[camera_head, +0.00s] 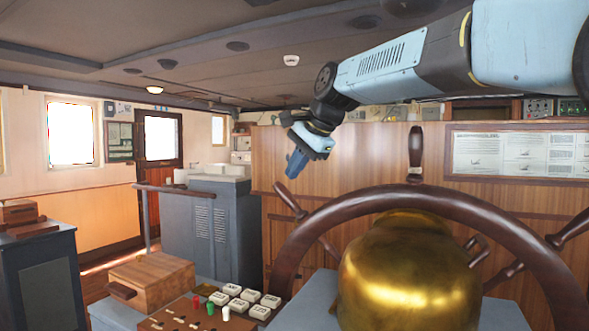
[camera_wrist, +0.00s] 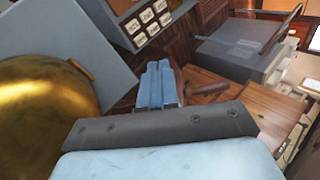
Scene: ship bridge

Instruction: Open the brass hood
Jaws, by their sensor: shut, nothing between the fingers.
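The brass hood (camera_head: 412,275) is a rounded golden dome at the lower right of the head view, in front of the large wooden steering wheel.
The wooden steering wheel (camera_head: 330,208) rises behind the hood with spokes sticking out. A wooden box (camera_head: 150,280) and a panel with white buttons and coloured levers (camera_head: 205,318) lie left of it. A grey console (camera_head: 212,225) stands further back.

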